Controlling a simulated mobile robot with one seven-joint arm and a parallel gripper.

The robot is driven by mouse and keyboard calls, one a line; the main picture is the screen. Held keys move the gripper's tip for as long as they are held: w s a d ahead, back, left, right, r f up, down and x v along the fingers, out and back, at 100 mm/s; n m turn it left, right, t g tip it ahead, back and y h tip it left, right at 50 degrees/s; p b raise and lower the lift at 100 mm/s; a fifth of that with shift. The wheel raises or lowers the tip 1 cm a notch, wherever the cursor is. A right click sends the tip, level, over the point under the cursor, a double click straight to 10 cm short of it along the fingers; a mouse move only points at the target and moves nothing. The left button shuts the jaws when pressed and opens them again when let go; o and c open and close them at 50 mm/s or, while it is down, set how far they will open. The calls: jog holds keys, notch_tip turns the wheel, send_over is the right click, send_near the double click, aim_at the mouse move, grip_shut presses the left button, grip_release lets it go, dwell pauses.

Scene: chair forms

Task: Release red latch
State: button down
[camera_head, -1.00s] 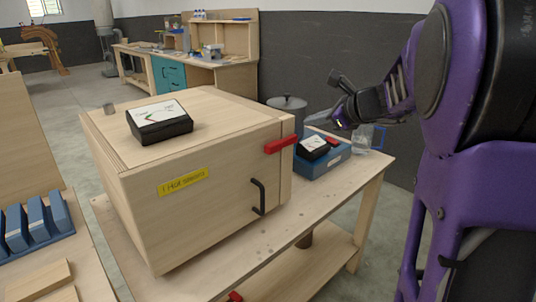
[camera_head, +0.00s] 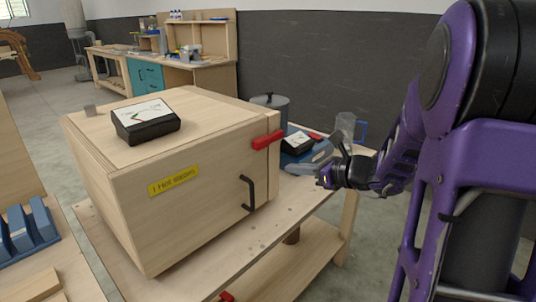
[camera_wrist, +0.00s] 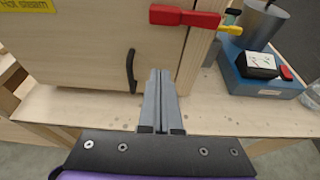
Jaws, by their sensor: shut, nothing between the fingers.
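The red latch (camera_head: 268,141) is a short bar on the upper right of the wooden box's front (camera_head: 205,215), lying roughly level across the seam near the right edge. It also shows in the wrist view (camera_wrist: 185,17), with a yellow piece (camera_wrist: 231,29) at its right end. My gripper (camera_head: 322,178) is to the right of the box in the head view, apart from the latch. In the wrist view my gripper's fingers (camera_wrist: 158,75) are together and empty, below the latch and right of the black handle (camera_wrist: 131,70). The handle also shows in the head view (camera_head: 250,194).
A black-and-white device (camera_head: 146,122) sits on the box. A blue unit with a black-and-white top (camera_wrist: 262,73) and a grey pot (camera_head: 271,105) stand right of the box on the wooden table (camera_head: 275,222). Blue blocks (camera_head: 23,226) stand at the left.

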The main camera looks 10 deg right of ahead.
aim_at(269, 139)
jog(key=shift+w, duration=0.1)
jog(key=b+x, duration=0.1)
jog(key=x, duration=0.9)
jog(key=shift+w+a+f, duration=0.1)
jog(key=shift+a+f, duration=0.05)
jog(key=r, duration=0.3)
jog(key=shift+s+d+r, duration=0.15)
jog(key=shift+s+d, duration=0.05)
jog(key=shift+r+p, duration=0.35)
jog(key=shift+r, duration=0.15)
